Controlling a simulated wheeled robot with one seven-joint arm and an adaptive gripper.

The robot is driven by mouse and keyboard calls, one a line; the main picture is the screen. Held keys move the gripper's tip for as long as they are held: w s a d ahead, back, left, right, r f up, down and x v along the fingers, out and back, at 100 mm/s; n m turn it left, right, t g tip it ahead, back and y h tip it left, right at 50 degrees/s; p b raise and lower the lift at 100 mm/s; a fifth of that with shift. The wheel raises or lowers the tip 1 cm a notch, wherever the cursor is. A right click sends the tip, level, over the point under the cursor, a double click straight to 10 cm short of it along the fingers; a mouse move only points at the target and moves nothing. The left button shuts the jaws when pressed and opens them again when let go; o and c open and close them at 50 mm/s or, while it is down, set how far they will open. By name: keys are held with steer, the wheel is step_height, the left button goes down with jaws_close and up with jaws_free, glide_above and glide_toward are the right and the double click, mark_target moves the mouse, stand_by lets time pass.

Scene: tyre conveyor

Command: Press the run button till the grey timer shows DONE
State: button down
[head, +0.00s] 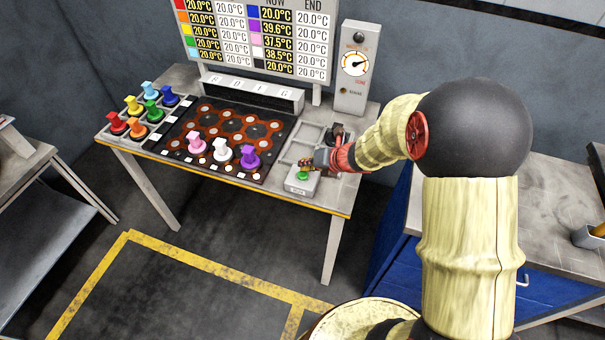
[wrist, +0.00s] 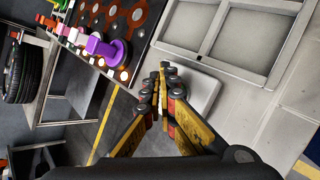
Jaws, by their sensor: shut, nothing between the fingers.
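The run button is a green round button (head: 302,176) on a small light grey box (head: 301,186) at the front right of the table. In the wrist view the box (wrist: 205,92) shows beyond my fingers, and the button is hidden behind them. The grey timer (head: 354,68) stands upright at the table's back right, with a round dial and a small lamp below. Whether it reads DONE is too small to tell.
A dark board with orange hexagons (head: 210,120) holds white, pink and purple pieces (head: 249,157) along its front. Several coloured pieces stand in a rack (head: 138,125) at the left. A temperature display (head: 262,40) rises behind. An empty grey tray (wrist: 240,38) lies beside the box.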

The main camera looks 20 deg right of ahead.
mark_target(305, 173)
steer(key=shift+f, duration=0.2)
steer(key=shift+f, duration=0.25)
steer(key=shift+f+b, duration=0.6)
steer(key=shift+b, duration=0.15)
stand_by(0.6)
steer(key=shift+r+p, duration=1)
steer(key=shift+r, duration=0.05)
steer(key=shift+r, duration=0.1)
step_height(305, 173, up, 5)
steer(key=p, duration=0.4)
steer(key=shift+p, duration=0.35)
stand_by(0.5)
